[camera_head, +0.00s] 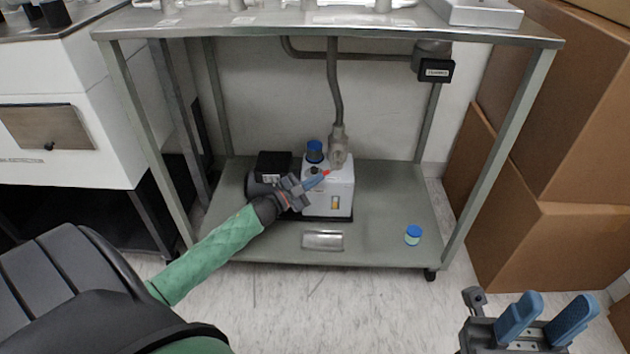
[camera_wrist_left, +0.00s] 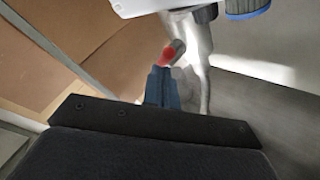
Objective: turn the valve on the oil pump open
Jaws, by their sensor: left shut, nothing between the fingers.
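The oil pump (camera_head: 341,197), a white box with a dark motor (camera_head: 273,164) on its left, stands on the cart's lower shelf. A metal fitting (camera_head: 338,149) rises from its top into a grey hose. The valve's small red tip (camera_head: 327,172) shows just at my left fingertips; it is a red end on a grey stub (camera_wrist_left: 169,54) in the left wrist view. My left gripper (camera_head: 321,178) is shut with nothing between its fingers, which point at the red tip. Whether they touch it I cannot tell. My right gripper (camera_head: 545,318) is open and empty, in front of the cart.
A blue cap (camera_head: 314,146) sits on the pump top. A small blue-lidded jar (camera_head: 413,235) and a metal tray (camera_head: 323,240) are on the lower shelf (camera_head: 385,245).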

